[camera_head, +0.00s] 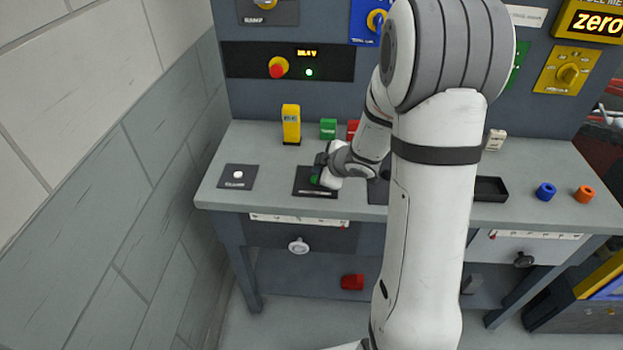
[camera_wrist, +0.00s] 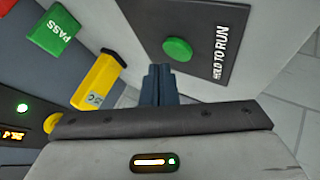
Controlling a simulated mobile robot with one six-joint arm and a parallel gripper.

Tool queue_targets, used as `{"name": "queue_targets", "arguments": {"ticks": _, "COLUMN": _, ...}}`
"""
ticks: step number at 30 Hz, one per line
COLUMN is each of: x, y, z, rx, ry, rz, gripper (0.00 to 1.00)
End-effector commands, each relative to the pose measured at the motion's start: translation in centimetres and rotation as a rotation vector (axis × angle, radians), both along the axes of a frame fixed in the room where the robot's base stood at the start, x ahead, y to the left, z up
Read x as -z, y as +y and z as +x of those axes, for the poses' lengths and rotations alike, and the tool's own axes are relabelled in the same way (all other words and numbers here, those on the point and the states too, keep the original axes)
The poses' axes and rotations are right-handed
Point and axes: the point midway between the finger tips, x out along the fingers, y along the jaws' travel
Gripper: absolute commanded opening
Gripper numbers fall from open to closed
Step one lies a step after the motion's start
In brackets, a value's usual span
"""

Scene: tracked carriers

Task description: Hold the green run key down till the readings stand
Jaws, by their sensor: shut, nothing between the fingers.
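The green run key (camera_wrist: 177,50) is a round button on a dark plate (camera_wrist: 205,22) lettered HOLD TO RUN. It shows whole in the wrist view, just beyond my gripper's fingertips. My gripper (camera_wrist: 160,72) is shut and empty, with its fingers together. In the head view the plate (camera_head: 318,192) lies near the bench's front edge, and my gripper (camera_head: 320,165) is low over it, partly covering the green key (camera_head: 315,180). Whether the fingers touch the key I cannot tell. A yellow meter display (camera_head: 598,24) at upper right reads "zero", its upper label cut off.
A yellow block (camera_head: 291,124) and a green PASS block (camera_head: 328,128) stand behind the plate. A white-button plate (camera_head: 238,177) lies left. A black tray (camera_head: 491,188), a blue ring (camera_head: 545,191) and an orange ring (camera_head: 584,194) are right. A lit panel (camera_head: 290,62) is at the back.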

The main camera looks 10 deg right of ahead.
Motion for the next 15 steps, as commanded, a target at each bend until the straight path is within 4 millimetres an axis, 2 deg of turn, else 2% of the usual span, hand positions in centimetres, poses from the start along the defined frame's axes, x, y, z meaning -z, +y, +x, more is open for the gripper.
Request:
{"name": "queue_targets", "arguments": {"ticks": 7, "x": 0.85, "y": -0.01, "z": -0.33, "rx": 0.000, "ry": 0.000, "rz": 0.000, "gripper": 0.00}}
{"name": "queue_targets", "arguments": {"ticks": 15, "x": 0.82, "y": -0.02, "z": -0.37, "rx": 0.000, "ry": 0.000, "rz": 0.000, "gripper": 0.00}}
